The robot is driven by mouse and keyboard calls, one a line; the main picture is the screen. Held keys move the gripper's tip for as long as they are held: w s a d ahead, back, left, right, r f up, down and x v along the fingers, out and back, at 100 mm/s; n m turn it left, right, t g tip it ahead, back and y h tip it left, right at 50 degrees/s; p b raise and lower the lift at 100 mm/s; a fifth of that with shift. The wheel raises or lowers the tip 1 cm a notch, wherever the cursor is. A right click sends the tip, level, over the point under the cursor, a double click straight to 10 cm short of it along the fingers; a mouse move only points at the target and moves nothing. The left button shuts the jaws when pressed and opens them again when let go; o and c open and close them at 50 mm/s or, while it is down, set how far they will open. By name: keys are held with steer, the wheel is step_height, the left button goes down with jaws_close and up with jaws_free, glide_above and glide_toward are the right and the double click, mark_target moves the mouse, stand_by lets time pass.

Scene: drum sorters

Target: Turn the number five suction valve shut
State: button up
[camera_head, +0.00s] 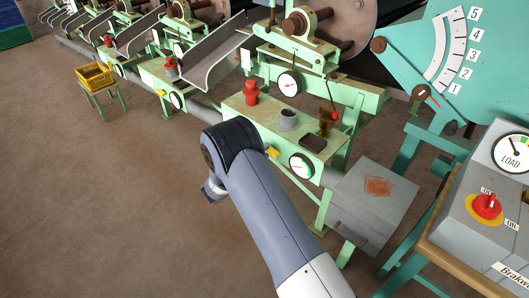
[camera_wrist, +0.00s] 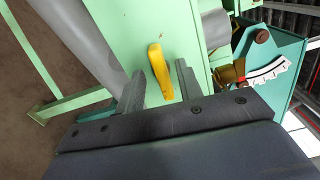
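A yellow valve lever (camera_wrist: 157,62) stands out from a light green frame in the wrist view. It runs nearly upright in that picture, tilted slightly. My gripper (camera_wrist: 159,78) is open, with a dark finger on each side of the lever. Gaps show between lever and fingers, and I cannot tell how deep the lever sits between them. In the head view a small yellow handle (camera_head: 272,151) shows on the front of the nearest green stand, just past my arm. My fingers are not seen there. No number is readable on the valve.
A grey pipe (camera_wrist: 83,45) runs beside the lever. The stand carries a round gauge (camera_head: 301,166), a red knob piece (camera_head: 251,92) and a grey cup (camera_head: 288,119). A grey box (camera_head: 370,205) and control console (camera_head: 485,215) stand right. Brown floor on the left is mostly clear.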

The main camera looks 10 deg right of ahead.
steer(key=v, duration=0.9)
steer(key=shift+s+a, duration=0.15)
steer(key=shift+a, duration=0.05)
steer(key=shift+d, duration=0.15)
steer(key=x, duration=1)
steer(key=shift+w+d+m+b, duration=0.2)
steer(key=shift+w+m+b, duration=0.05)
steer(key=shift+m+b, duration=0.05)
steer(key=shift+a+r, duration=0.1)
